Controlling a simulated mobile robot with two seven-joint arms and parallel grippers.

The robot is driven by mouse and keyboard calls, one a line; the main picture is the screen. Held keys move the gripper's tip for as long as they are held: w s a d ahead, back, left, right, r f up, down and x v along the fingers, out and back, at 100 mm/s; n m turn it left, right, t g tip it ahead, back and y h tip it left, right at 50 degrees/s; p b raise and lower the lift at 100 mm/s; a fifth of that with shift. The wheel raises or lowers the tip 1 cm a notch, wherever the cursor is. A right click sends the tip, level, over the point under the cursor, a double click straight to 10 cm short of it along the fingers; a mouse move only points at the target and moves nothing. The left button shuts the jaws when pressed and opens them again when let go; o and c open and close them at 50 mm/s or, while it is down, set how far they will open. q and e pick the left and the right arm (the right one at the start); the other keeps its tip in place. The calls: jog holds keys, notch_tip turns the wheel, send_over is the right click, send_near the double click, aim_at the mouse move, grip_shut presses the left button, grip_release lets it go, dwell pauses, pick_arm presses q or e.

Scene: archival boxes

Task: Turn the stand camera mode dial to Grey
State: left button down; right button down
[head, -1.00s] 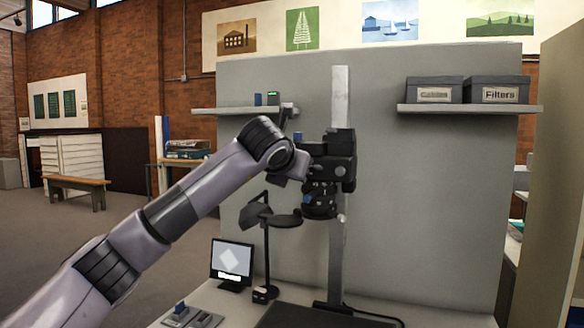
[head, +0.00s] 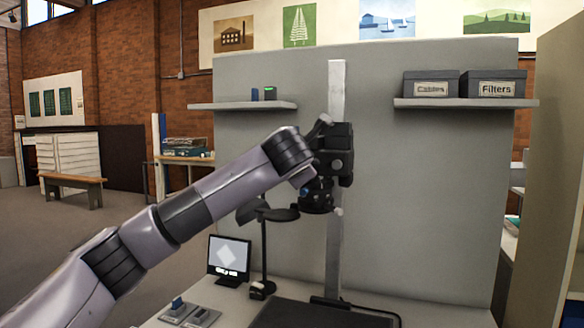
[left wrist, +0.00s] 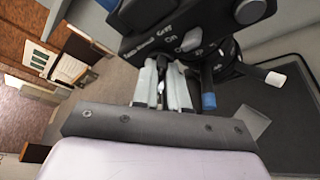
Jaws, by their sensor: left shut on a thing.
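The stand camera (head: 340,135) is a black body on a pale upright column, with its lens (head: 318,196) pointing down. My left arm reaches across to the camera's left side, and its own links largely hide that gripper in the head view. In the left wrist view my left gripper (left wrist: 163,88) has its pale fingers close together against the camera body (left wrist: 150,28). They are shut on a small dark part, seemingly the mode dial, which is mostly hidden. White lettering nearby includes "Grey" and "On". The dial's pointing direction cannot be told. My right gripper is not in view.
A grey knob (left wrist: 250,11), a blue-ended lever (left wrist: 208,100) and a white-tipped lever (left wrist: 275,79) stick out close to my fingers. A lamp (head: 268,212) and a monitor (head: 229,258) stand left of the column. Shelf boxes (head: 431,84) are at upper right.

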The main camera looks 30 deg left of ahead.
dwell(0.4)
pick_arm(q)
jog(key=c, duration=1.2)
grip_release()
jog(key=shift+a+f, duration=0.1)
jog(key=shift+o, duration=0.2)
jog(key=v, duration=0.7)
jog(key=shift+b, duration=0.45)
